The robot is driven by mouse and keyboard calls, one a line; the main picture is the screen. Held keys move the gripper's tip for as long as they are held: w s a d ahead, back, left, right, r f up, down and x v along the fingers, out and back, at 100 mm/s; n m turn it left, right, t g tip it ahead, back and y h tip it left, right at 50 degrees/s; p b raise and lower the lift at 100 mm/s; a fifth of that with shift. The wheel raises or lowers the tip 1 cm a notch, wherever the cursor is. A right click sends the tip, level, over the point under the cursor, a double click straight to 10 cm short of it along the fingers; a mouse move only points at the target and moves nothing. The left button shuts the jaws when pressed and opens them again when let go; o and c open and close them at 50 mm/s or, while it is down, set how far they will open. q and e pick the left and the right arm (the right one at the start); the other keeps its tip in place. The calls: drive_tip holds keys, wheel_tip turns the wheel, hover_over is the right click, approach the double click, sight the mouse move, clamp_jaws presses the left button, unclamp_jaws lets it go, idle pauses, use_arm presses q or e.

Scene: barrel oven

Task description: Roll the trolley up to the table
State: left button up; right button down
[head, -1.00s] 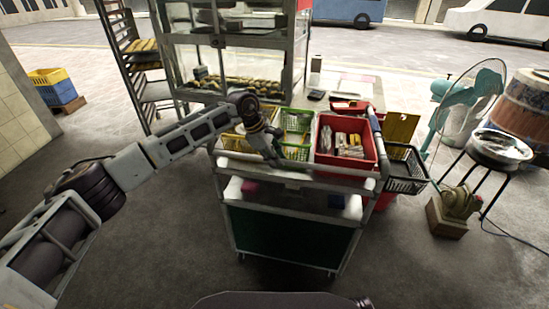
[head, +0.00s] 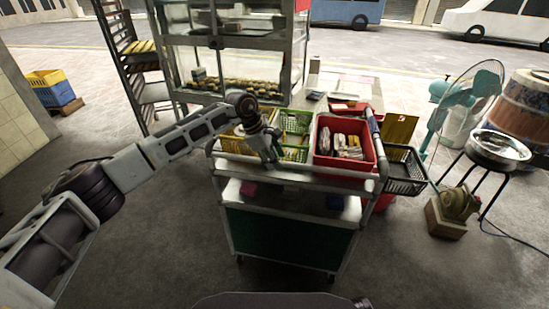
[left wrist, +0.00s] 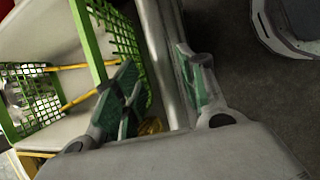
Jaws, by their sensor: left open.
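The trolley (head: 290,230) stands upright in the middle of the head view, with a pale frame, a dark green lower panel and a top tray of baskets. My left gripper (head: 272,160) is at the trolley's near top edge, in front of the green basket (head: 295,123). In the left wrist view my left gripper (left wrist: 160,85) is open, with a pale rail (left wrist: 163,60) of the trolley running between its fingers. Whether the fingers touch it I cannot tell. The table (head: 345,88), pale-topped, is just behind the trolley, partly hidden by it. My right gripper is not in view.
A red crate (head: 345,142) of packets sits on the trolley, and a black basket (head: 405,182) hangs at its right side. A glass cabinet (head: 235,60) and rack (head: 125,50) stand behind. A fan (head: 480,85) and stool (head: 498,150) are at right. Floor at left and front is clear.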

use_arm(q)
drive_tip(key=shift+a+r, duration=0.1)
drive_tip(key=v, duration=1.1)
drive_tip(key=shift+a+r, duration=0.15)
drive_tip(key=shift+r, duration=0.2)
